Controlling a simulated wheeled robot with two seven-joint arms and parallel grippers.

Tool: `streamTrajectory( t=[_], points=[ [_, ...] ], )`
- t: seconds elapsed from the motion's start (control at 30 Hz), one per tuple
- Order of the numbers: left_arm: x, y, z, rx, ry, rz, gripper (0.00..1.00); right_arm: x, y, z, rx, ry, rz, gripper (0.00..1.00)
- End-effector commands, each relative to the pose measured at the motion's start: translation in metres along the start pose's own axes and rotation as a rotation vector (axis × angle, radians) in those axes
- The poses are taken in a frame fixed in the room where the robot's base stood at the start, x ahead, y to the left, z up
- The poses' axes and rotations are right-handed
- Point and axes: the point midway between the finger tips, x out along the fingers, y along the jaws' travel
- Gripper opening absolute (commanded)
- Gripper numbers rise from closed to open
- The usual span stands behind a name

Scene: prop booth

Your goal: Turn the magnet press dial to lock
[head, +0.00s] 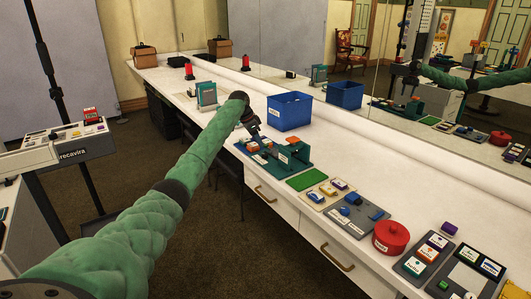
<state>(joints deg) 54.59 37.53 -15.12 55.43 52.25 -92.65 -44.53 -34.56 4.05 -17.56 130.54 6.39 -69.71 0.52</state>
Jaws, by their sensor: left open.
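My left gripper (258,146) is at the end of my green-sleeved arm, small and dark, over the left end of a teal press-like fixture (296,154) on the white counter. It is open, with nothing visible between its fingers. Whether it touches the fixture I cannot tell. The fixture has a white label on its front and small blue parts near the gripper. A dial cannot be made out clearly, and the gripper partly covers that end. A grey plate (343,220) with blue raised parts lies farther right along the counter. My right gripper is not in view.
A blue bin (289,111) stands behind the fixture. A green mat (304,179), a beige tray (315,197) with small blocks and a red round tin (391,237) lie to the right. A mirror along the back reflects the counter and my arm.

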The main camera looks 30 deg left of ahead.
Motion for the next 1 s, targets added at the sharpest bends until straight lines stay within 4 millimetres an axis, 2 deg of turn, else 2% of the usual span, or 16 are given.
streamTrajectory(
  t=[0.17,0.6,1.0],
  points=[
    [0.013,0.001,0.0,0.011,-0.001,0.002,0.48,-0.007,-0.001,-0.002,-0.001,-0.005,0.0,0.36],
    [0.07,0.0,0.0,0.009,-0.001,0.0,0.48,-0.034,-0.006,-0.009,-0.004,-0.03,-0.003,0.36],
    [0.078,0.0,0.0,0.009,0.0,-0.002,0.48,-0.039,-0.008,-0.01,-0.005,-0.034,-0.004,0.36]
  ],
)
